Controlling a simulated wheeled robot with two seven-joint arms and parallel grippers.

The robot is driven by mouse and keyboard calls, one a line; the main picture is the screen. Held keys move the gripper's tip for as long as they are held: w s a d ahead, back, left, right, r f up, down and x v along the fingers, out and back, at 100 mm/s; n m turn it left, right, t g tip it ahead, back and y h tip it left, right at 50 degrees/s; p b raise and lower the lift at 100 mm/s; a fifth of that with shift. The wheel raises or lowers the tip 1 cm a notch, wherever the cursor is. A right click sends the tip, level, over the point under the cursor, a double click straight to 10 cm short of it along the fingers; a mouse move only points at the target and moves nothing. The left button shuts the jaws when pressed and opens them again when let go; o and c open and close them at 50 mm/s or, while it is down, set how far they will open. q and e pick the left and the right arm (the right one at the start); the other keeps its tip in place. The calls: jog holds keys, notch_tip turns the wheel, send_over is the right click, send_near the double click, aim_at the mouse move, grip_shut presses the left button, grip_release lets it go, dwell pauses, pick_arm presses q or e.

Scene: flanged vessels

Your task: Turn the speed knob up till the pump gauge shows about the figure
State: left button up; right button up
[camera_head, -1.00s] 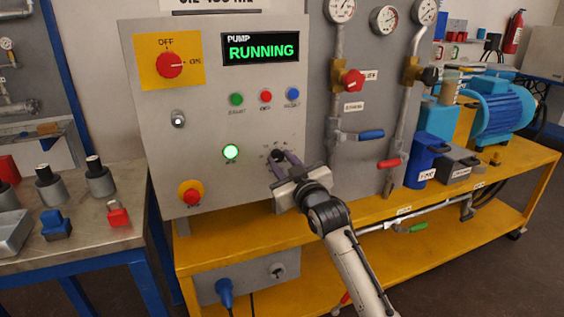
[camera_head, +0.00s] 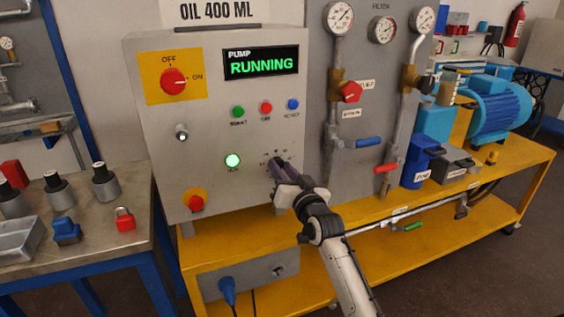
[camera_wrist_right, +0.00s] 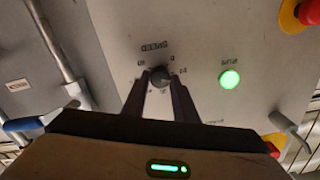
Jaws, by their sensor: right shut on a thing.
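The dark speed knob (camera_wrist_right: 161,76) sits on the grey panel (camera_head: 215,125) under a SPEED label, with scale marks around it. My right gripper (camera_wrist_right: 160,80) has its fingers on both sides of the knob and is shut on it; in the head view the gripper (camera_head: 276,165) hides most of the knob. The pump display (camera_head: 261,64) reads RUNNING in green. Three round gauges, left (camera_head: 338,18), middle (camera_head: 383,29) and right (camera_head: 423,19), are at the top; their needles are too small to read. A sign (camera_head: 212,12) reads OIL 400 ML. My left gripper is not in view.
A red OFF/ON switch (camera_head: 173,81) points to ON. A green lamp (camera_head: 232,160) is lit left of the knob. A red-on-yellow button (camera_head: 195,202) is lower left. Valve handles, red (camera_head: 350,92) and blue (camera_head: 368,142), lie to the right, before the blue pump motor (camera_head: 497,108).

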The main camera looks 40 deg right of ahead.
jog(key=shift+m+p, duration=0.7)
jog(key=shift+m, duration=0.6)
jog(key=o, duration=1.1)
jog(key=shift+c, duration=0.2)
jog(key=v, duration=1)
jog(key=shift+s, duration=0.2)
